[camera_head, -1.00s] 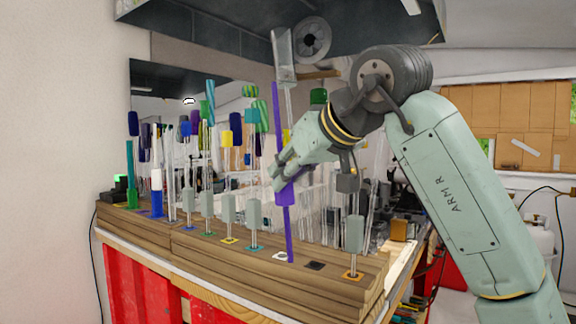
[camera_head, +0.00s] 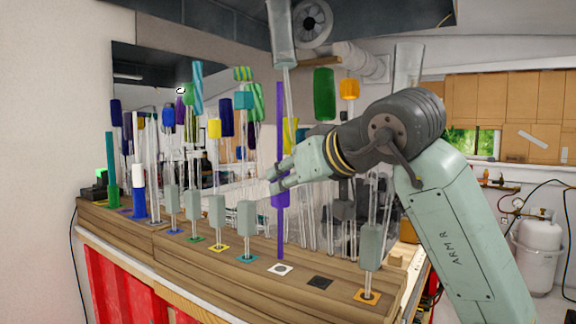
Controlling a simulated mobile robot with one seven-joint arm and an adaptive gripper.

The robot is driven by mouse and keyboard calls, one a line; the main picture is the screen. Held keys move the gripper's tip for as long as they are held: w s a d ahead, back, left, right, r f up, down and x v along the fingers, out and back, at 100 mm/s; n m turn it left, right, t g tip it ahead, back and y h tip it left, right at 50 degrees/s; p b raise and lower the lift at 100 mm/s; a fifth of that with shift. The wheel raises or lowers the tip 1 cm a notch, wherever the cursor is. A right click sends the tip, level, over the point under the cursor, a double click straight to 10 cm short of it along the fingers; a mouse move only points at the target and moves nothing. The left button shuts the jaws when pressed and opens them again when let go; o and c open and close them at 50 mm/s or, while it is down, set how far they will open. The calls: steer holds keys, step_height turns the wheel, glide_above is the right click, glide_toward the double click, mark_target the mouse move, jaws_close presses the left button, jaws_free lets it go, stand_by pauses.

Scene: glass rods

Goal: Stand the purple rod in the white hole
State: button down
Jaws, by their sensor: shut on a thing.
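The purple rod (camera_head: 280,130) stands about upright, with a thicker purple sleeve (camera_head: 280,196) around its lower middle. My gripper (camera_head: 272,180) reaches in from the right and is shut on the rod at the top of this sleeve. The white-marked hole (camera_head: 280,269) is a small white square with a dark centre on the wooden block. The rod's lower end shows just above and slightly behind the white square in the picture, in line with it. I cannot tell the exact gap between them.
The stepped wooden block (camera_head: 200,262) holds a front row of clear rods with grey sleeves. One with an orange marker (camera_head: 368,296) stands right of a black-marked empty spot (camera_head: 319,283). Many coloured rods crowd behind. A clear rod (camera_head: 283,40) hangs overhead.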

mark_target(282, 220)
steer(key=shift+f, duration=0.2)
stand_by(0.4)
steer(key=shift+f+b, duration=2.45)
steer(key=shift+f, duration=0.9)
steer(key=c, duration=1.3)
jaws_free()
